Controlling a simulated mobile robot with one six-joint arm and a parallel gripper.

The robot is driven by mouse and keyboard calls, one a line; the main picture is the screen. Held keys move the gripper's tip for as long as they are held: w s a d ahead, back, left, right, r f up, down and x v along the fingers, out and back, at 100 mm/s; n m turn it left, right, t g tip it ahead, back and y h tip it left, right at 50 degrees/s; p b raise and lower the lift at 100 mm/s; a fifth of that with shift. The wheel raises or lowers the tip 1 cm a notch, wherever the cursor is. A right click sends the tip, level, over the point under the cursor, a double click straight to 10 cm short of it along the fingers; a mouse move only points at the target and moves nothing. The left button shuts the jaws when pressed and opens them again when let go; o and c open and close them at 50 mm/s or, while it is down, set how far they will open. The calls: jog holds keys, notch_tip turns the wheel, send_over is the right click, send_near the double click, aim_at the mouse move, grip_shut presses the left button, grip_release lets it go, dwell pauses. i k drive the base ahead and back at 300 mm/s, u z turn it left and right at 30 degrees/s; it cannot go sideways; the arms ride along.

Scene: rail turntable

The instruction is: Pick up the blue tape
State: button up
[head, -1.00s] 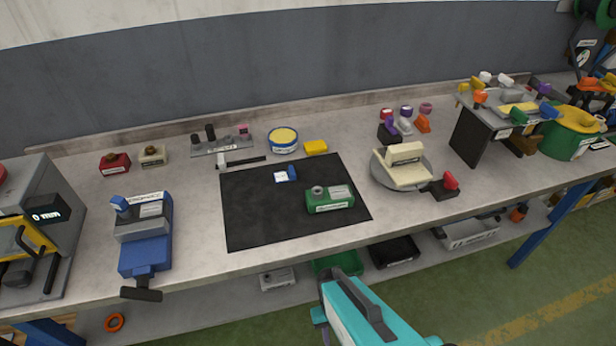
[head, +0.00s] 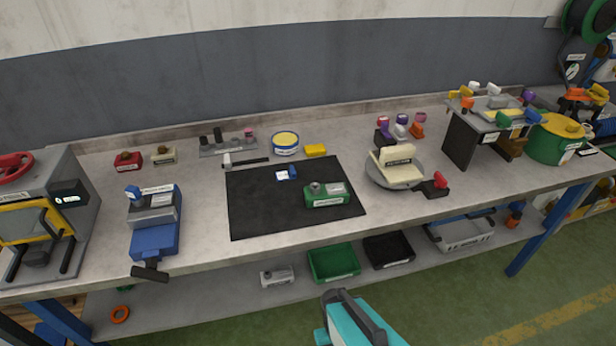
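A small blue piece (head: 293,172) with a white label beside it lies on the black mat (head: 250,215) on the workbench. It may be the blue tape; it is too small to be sure. A round tin-like thing with a blue and white side and a yellow top (head: 285,142) stands behind the mat. A teal part of my own arm shows at the bottom edge, in front of the bench and well apart from the mat. My gripper's fingers are not visible.
A green block (head: 326,196) sits on the mat's right side. A blue vise (head: 154,230) stands left, and a round turntable (head: 378,177) with a cream holder stands right. A yellow block (head: 316,151) lies behind the mat. Bins (head: 333,264) sit on the lower shelf.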

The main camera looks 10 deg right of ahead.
aim_at(285, 175)
jog(key=z, duration=0.05)
jog(key=k, duration=0.45)
jog(key=u, duration=0.3)
jog(key=i, duration=0.9)
jog(key=u, duration=0.75)
